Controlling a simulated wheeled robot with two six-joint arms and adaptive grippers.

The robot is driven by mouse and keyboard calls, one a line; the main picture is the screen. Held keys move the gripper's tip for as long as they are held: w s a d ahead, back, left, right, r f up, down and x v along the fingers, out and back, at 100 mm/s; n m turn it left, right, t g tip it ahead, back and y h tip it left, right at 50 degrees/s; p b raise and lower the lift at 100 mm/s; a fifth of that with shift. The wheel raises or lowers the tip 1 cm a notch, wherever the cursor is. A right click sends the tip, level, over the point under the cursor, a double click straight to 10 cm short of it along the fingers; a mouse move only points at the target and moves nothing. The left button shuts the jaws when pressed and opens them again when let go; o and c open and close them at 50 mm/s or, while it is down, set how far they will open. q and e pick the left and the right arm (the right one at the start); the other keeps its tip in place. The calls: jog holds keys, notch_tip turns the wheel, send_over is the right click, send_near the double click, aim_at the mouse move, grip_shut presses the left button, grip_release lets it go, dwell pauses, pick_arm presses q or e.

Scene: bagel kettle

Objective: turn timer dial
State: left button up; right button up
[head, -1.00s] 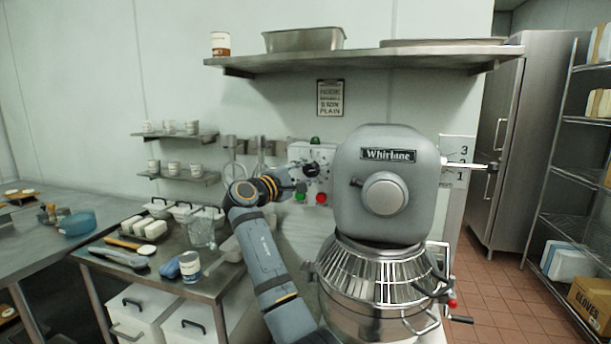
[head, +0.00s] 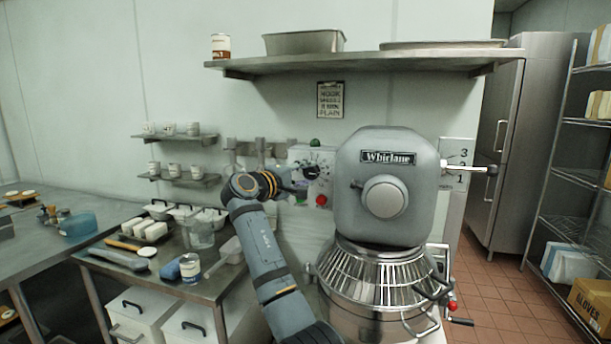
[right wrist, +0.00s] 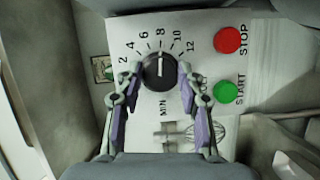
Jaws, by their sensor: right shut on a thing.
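The timer dial (right wrist: 159,71) is a black round knob with a white pointer line, on a light panel numbered 2 to 12 with "MIN" printed below. Its pointer stands near the 8. My right gripper (right wrist: 160,76) is shut on the dial, one finger on each side of it. In the head view my right gripper (head: 291,181) is at the wall panel (head: 325,158), and the dial (head: 311,172) shows partly as a dark knob. My left gripper is not in view.
A red STOP button (right wrist: 227,40) and a green START button (right wrist: 225,92) sit right of the dial. The big Whirlane mixer (head: 385,190) stands close on the right of my arm. A steel table (head: 215,285) with dishes and tools is at the left. A shelf (head: 360,60) hangs above.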

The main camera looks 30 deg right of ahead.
jog(key=o, duration=1.2)
jog(key=v, duration=1.2)
